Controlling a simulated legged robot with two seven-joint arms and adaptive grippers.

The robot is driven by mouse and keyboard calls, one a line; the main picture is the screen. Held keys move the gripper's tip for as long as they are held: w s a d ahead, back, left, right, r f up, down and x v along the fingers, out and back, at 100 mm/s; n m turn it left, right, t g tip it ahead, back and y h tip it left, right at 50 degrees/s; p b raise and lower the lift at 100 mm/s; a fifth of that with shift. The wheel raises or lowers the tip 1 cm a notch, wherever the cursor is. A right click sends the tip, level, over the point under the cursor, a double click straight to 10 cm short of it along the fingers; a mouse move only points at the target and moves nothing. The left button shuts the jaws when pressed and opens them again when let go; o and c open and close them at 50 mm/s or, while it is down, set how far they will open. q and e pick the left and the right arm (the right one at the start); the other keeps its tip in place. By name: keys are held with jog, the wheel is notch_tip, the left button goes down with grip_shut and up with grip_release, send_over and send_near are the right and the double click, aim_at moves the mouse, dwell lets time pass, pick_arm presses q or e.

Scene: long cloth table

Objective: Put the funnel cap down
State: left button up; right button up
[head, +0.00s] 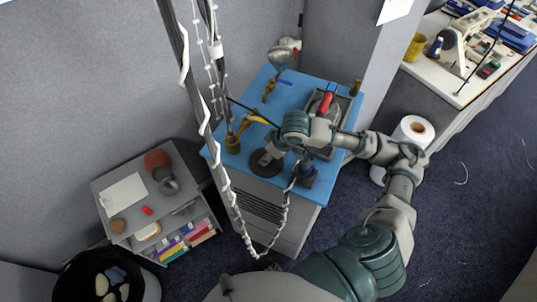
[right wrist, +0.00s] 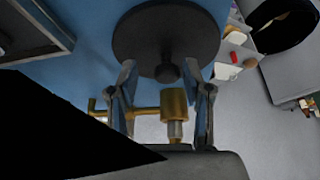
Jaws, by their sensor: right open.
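The funnel cap, a dark round disc with a small knob, lies on the blue top of the cabinet near its front left edge in the head view (head: 262,164). In the right wrist view the cap (right wrist: 165,30) is flat on the blue surface, its knob pointing toward the gripper. My right gripper (head: 276,154) is over the cap; in the wrist view its two fingers (right wrist: 167,84) are spread to either side of the knob, with visible gaps. The gripper is open and holds nothing. My left gripper is not in view.
Brass fittings (head: 233,144) stand left of the cap. A metal tray (head: 345,106) with a red-handled item lies behind it to the right. Hanging cables (head: 205,120) run down on the left. A grey shelf unit (head: 106,185) stands lower left.

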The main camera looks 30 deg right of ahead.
jog(key=v, duration=1.1)
jog(key=shift+r+p, duration=0.15)
jog(key=shift+p, duration=0.2)
jog(key=shift+a, duration=0.15)
